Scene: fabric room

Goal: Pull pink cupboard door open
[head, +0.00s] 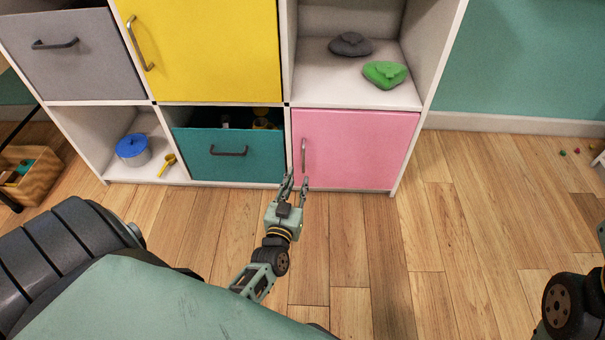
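The pink cupboard door (358,150) is at the lower right of the white shelf unit and looks closed. Its vertical metal handle (304,155) is on the door's left side. My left gripper (295,181) is just below and in front of the handle, with its fingers pointing toward it. Its two fingers are apart and I see nothing between them. I cannot tell whether a finger touches the handle. Part of my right arm (562,305) shows at the right edge; its gripper is out of view.
A teal drawer (228,165) sits left of the pink door, slightly open at the top. A yellow door (205,50) is above. The wooden floor (440,230) in front is clear.

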